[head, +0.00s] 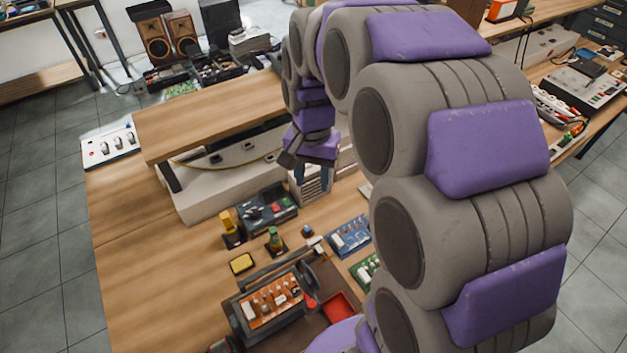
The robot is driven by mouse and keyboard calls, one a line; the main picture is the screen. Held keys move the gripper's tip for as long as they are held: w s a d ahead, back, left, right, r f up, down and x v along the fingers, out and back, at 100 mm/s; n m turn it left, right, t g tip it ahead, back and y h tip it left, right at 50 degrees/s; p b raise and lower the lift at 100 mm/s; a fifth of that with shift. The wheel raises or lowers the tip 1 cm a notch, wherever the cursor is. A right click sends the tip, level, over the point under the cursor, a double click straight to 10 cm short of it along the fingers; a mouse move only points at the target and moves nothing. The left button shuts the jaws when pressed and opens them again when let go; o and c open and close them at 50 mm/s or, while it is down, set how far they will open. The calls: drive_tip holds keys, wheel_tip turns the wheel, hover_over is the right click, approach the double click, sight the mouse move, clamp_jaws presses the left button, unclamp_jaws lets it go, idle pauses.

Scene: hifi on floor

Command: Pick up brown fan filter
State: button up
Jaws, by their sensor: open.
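My gripper (313,178) is at the end of my arm, above the workbench, pointing down and open. Its fingers are at the upper part of a small pale, slatted box (311,193), one near each side. I cannot tell whether they touch it. The box stands on the bench at the right end of a long pale unit. Its colour looks beige-grey rather than clearly brown, so I cannot be sure it is the brown fan filter. No other thing in view is clearly a brown fan filter. My arm hides the bench to the right.
A wooden shelf (215,113) stands left of my gripper above the long pale unit (205,195). A dark device (267,212), a blue board (350,236) and a circuit-board holder (268,303) are nearer. The bench's front left is clear. Speakers (168,38) stand behind.

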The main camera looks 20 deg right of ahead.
drive_tip(key=w+d+f+m+p, duration=0.1)
drive_tip(key=w+d+m, duration=0.1)
drive_tip(key=w, duration=0.4)
drive_tip(key=w+d+f+m+p, duration=0.1)
drive_tip(key=w+d+m, duration=0.1)
drive_tip(key=w, duration=0.5)
drive_tip(key=m+t+p, duration=0.1)
drive_tip(key=m, duration=0.3)
hover_over(314, 170)
wheel_tip(314, 170, down, 4)
drive_tip(key=r, duration=0.1)
drive_tip(key=f+b, duration=0.1)
drive_tip(key=f, duration=1.1)
drive_tip(key=shift+a+f, duration=0.15)
drive_tip(key=shift+a, duration=0.05)
drive_tip(key=f, duration=0.3)
drive_tip(key=f+b, duration=0.1)
drive_tip(key=f, duration=0.1)
drive_tip(key=shift+d+f, duration=0.25)
drive_tip(key=shift+f, duration=0.05)
drive_tip(key=shift+r, duration=0.1)
clamp_jaws()
